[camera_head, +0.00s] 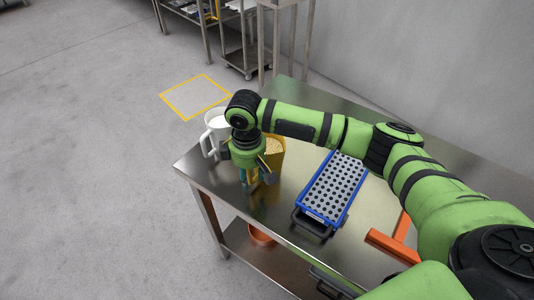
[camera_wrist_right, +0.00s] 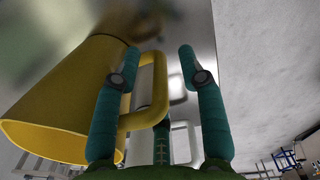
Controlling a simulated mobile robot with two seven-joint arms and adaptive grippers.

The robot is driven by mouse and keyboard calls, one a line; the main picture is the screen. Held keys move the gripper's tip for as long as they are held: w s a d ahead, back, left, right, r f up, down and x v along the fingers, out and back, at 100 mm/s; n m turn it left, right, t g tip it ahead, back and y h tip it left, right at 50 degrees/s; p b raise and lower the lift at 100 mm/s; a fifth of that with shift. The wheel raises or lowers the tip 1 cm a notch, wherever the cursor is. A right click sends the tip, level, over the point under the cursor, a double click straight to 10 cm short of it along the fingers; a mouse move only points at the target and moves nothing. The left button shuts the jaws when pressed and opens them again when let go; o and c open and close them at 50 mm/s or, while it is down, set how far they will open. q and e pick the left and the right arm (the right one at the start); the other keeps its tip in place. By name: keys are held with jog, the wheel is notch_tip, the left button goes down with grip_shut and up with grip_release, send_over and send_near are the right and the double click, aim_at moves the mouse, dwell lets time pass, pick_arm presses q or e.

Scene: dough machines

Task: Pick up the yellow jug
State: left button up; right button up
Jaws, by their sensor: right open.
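The yellow jug (camera_head: 276,150) stands near the table's left corner, holding pale contents and partly hidden behind my right gripper (camera_head: 256,184). In the right wrist view the jug (camera_wrist_right: 62,95) fills the left side, its open mouth towards the lower left. The fingers are spread, with the left one overlapping the space between jug body and handle. I cannot tell whether either finger touches the handle. My left gripper is not in view.
A white jug (camera_head: 214,126) stands close by on the left. A blue perforated tray (camera_head: 335,188) lies right of the yellow jug, with an orange object (camera_head: 392,246) beyond it. The steel table's (camera_head: 196,163) left edge is near. An orange bowl (camera_head: 261,236) sits below.

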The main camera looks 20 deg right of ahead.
jog(key=shift+w+f, duration=0.1)
jog(key=shift+f, duration=0.35)
grip_shut()
jog(key=shift+r, duration=0.1)
